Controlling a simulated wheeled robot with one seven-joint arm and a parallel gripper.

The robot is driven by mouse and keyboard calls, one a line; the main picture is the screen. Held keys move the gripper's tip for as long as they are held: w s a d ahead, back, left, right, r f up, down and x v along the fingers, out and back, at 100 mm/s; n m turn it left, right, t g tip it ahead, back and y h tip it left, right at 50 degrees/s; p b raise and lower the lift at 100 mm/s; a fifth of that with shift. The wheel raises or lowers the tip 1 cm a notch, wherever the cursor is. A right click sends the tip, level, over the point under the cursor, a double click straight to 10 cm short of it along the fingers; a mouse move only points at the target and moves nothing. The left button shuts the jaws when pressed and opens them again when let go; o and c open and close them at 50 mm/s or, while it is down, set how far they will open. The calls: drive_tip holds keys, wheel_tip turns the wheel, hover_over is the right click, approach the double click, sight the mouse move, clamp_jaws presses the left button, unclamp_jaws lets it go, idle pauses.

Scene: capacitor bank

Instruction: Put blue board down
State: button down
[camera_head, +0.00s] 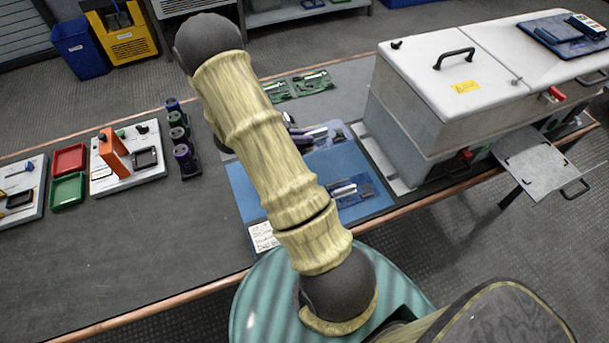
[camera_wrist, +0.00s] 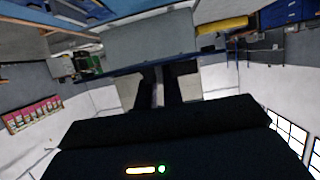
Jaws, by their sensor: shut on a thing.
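In the wrist view, my gripper (camera_wrist: 160,76) has its two dark fingers close together at the edge of a blue board (camera_wrist: 135,67), seen nearly edge-on. In the head view my arm hides most of the gripper. A blue-violet board (camera_head: 328,134) with a silver part shows just right of my arm, over the rear of the blue mat; it is probably the held one. I cannot tell whether it touches the mat. A darker blue board (camera_head: 352,192) lies on the blue mat (camera_head: 243,190), to the right of my arm.
A large white cabinet (camera_head: 420,100) stands right of the mat. Green boards (camera_head: 312,82) lie behind it. Dark cylinders (camera_head: 183,155), a white fixture (camera_head: 125,180), and red (camera_head: 68,159) and green (camera_head: 68,190) trays are to the left. Bare bench (camera_head: 130,245) lies front left.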

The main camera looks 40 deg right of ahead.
drive_tip(key=shift+f, duration=2.65)
drive_tip(key=shift+f, duration=2.1)
drive_tip(key=shift+f, duration=0.4)
drive_tip(key=shift+s+f+b, duration=0.1)
drive_tip(key=shift+f+b, duration=0.15)
drive_tip(key=shift+b, duration=0.05)
